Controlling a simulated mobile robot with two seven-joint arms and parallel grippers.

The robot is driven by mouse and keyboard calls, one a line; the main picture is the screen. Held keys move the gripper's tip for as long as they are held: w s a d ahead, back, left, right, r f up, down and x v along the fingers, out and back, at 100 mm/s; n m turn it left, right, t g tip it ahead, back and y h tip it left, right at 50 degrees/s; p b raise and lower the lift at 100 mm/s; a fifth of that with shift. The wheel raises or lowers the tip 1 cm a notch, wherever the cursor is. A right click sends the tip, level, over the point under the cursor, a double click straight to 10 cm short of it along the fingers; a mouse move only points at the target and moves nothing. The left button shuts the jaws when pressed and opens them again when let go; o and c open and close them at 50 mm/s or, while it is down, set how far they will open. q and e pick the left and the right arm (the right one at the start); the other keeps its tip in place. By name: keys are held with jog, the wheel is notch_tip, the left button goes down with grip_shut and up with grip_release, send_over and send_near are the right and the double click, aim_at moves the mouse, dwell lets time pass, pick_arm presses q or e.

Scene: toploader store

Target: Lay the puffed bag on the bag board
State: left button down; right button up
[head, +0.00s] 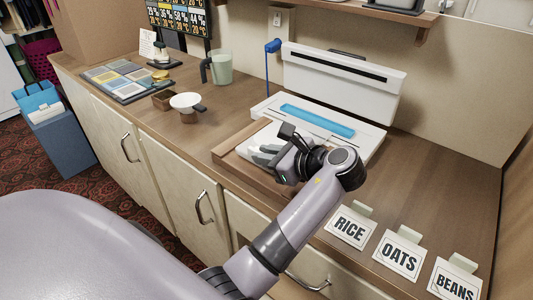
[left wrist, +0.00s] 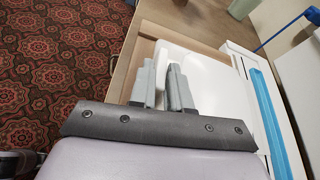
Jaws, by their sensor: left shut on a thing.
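The puffed bag is white (left wrist: 205,76) and lies within the outline of the brown wooden bag board (left wrist: 147,44) in the left wrist view. In the head view, the bag board (head: 229,158) is at the counter's front edge, and a pale part of the bag (head: 262,139) shows behind my left gripper (head: 262,154). My left gripper also shows in the left wrist view (left wrist: 164,75), its grey fingers close together on the bag's near part. The fingers hide part of the bag. I cannot tell whether its whole underside touches the board. My right gripper is not in view.
A white machine with a blue strip (head: 317,120) and a raised lid (head: 345,82) stands right behind the board. Cards reading RICE (head: 351,228), OATS (head: 398,257) and BEANS (head: 455,283) stand at right.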

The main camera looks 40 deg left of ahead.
pick_arm(q)
jog(key=shift+f, duration=0.2)
dwell(0.4)
jog(key=c, duration=0.7)
grip_release()
jog(key=shift+f, duration=0.1)
jog(key=r+p, duration=0.1)
jog(key=p, duration=0.2)
jog(key=shift+r, duration=0.4)
jog(key=shift+r+p, duration=0.35)
jog(key=shift+r, duration=0.4)
notch_tip(320, 180, up, 2)
jog(key=shift+r, duration=2.35)
jog(key=shift+r, duration=0.15)
